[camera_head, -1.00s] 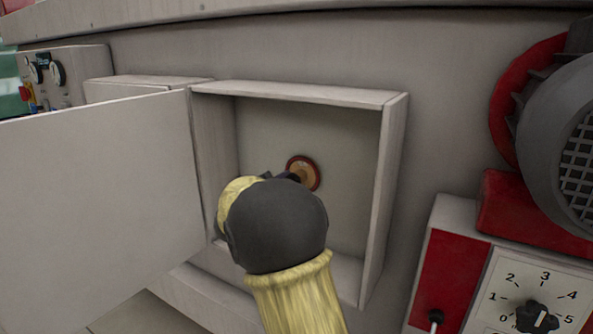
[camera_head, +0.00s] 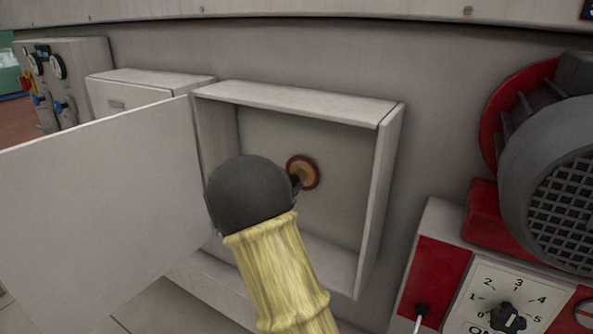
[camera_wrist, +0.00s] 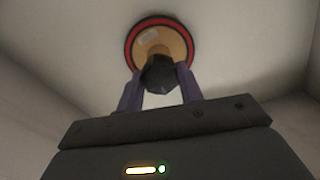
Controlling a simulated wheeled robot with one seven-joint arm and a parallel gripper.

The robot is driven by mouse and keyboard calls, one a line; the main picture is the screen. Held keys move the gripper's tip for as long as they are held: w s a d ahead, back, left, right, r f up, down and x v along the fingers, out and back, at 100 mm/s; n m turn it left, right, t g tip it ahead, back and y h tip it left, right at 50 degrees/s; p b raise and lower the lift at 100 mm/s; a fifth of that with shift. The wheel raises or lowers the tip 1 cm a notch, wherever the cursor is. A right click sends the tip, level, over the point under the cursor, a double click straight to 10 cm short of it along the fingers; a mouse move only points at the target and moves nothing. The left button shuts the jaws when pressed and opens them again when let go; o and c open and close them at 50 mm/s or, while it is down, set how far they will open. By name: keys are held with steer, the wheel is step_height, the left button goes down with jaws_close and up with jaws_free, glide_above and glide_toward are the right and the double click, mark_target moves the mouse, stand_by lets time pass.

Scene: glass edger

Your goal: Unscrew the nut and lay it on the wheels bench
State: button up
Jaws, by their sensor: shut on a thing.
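A round wheel (camera_head: 303,172) with a tan face and a red rim is on the back wall of an open box (camera_head: 300,98). In the wrist view the wheel (camera_wrist: 137,50) lies straight ahead, with a dark nut (camera_wrist: 160,74) at its centre. My gripper (camera_wrist: 160,82) is shut on the nut, one finger on each side. In the head view my gripper (camera_head: 297,185) reaches into the box, mostly hidden behind my dark wrist. I cannot tell how far the nut is along its thread. The wheels bench is not recognisable in these views.
The box door (camera_head: 100,200) stands open to the left. The box's right wall (camera_head: 382,200) is close beside my arm. A grey motor (camera_head: 560,165) and a red-and-white dial panel (camera_head: 510,305) are at the right. A control box (camera_head: 75,75) is at the far left.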

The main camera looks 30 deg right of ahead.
steer(key=n+p, duration=0.2)
steer(key=shift+n+p, duration=0.3)
steer(key=shift+p, duration=0.1)
steer(key=shift+s+a, duration=0.35)
steer(key=shift+a, duration=0.2)
stand_by(0.5)
steer(key=shift+v, duration=1.75)
steer(key=v, duration=1)
steer(key=shift+p, duration=0.3)
